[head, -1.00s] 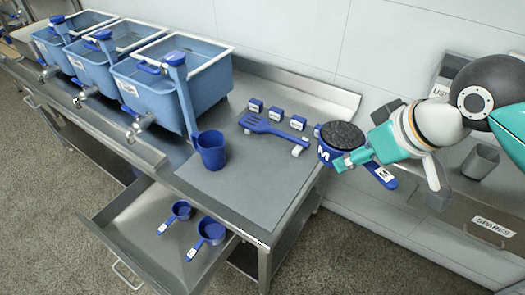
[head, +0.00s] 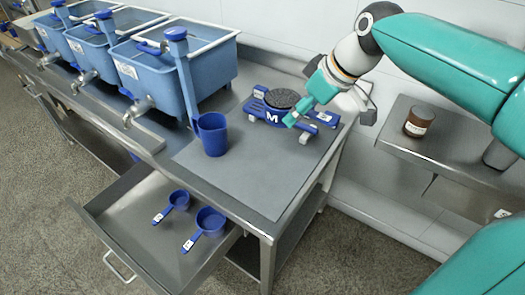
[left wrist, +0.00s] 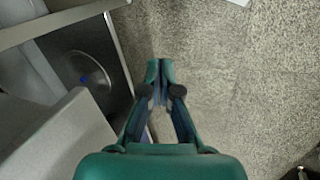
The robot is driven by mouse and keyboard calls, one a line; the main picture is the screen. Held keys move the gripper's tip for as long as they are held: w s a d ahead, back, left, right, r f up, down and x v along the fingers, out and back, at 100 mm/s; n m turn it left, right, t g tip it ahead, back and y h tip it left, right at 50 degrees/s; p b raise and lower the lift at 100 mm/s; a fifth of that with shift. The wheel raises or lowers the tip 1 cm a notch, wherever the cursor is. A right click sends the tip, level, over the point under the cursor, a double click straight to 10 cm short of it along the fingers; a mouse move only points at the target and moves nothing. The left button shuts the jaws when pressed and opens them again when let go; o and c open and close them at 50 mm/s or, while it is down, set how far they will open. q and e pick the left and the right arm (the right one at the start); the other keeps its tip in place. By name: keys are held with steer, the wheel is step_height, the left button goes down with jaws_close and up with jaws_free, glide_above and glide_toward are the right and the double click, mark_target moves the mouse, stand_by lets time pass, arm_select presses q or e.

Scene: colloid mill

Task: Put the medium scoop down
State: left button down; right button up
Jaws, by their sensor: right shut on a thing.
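The medium scoop (head: 272,113) is a blue cup marked M, upright and filled with dark grainy stuff. It is over the far right part of the steel table, in front of the small labelled blue blocks and over the blue slotted spatula, which it largely covers. I cannot tell whether it touches anything below. My right gripper (head: 294,113) is shut on the scoop at its right side, near the labelled handle. My left gripper (left wrist: 160,75) shows in the left wrist view, its fingertips together and empty, above the speckled floor.
A blue jug (head: 212,135) stands on the grey mat (head: 245,180). Two blue scoops (head: 208,221) lie in the open drawer (head: 150,225). Blue tanks (head: 175,80) with taps stand at the left. A brown jar (head: 419,119) stands on a side shelf (head: 455,145). The mat's front is clear.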

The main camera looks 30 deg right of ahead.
steer(key=w+f, duration=0.2)
steer(key=shift+w+d+f+n+b, duration=0.15)
steer(key=shift+w+f+n+b, duration=0.05)
steer(key=shift+f+n+b, duration=0.1)
step_height(320, 180, down, 14)
steer(key=shift+f+b, duration=0.15)
steer(key=shift+b, duration=0.8)
steer(key=shift+f+b, duration=0.3)
steer(key=shift+f, duration=2.1)
steer(key=shift+f, duration=0.15)
steer(key=o, duration=1.4)
